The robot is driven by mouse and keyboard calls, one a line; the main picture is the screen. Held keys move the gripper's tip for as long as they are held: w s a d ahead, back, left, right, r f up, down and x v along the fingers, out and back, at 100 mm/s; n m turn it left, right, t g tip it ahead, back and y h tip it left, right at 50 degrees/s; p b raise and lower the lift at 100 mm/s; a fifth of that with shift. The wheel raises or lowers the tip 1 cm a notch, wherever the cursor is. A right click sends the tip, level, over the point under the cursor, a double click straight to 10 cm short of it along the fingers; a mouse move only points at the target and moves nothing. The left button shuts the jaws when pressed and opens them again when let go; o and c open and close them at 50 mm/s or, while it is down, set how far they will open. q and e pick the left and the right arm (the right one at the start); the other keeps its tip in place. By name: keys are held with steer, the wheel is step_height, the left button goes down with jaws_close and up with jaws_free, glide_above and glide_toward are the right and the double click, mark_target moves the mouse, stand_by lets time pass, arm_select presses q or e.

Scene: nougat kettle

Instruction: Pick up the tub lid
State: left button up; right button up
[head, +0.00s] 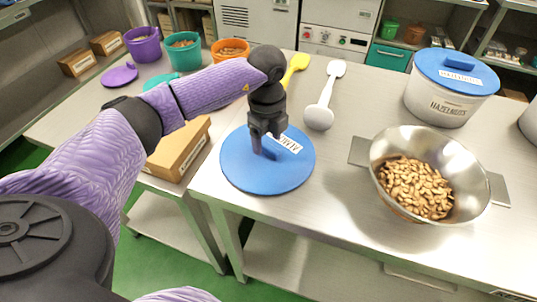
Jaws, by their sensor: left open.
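The tub lid (245,172) is a round blue disc with a raised blue grip bar and a white label partly hidden by my gripper. It lies flat near the left end of the steel table. My left gripper (262,148) is open and points down over the middle of the lid, with its fingers at the grip bar. I cannot tell whether the fingers touch the bar. Another blue lid (456,70) sits on the white hazelnuts tub (440,103) at the back right. My right gripper is not in view.
A white spoon (320,113) and a yellow spoon (297,66) lie behind the lid. A cardboard box (180,152) is left of the lid. Purple (143,46), teal and orange tubs stand at the back left.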

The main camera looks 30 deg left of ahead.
arm_select(q)
steer(key=shift+f, duration=0.9)
steer(key=shift+r, duration=0.1)
jaws_close()
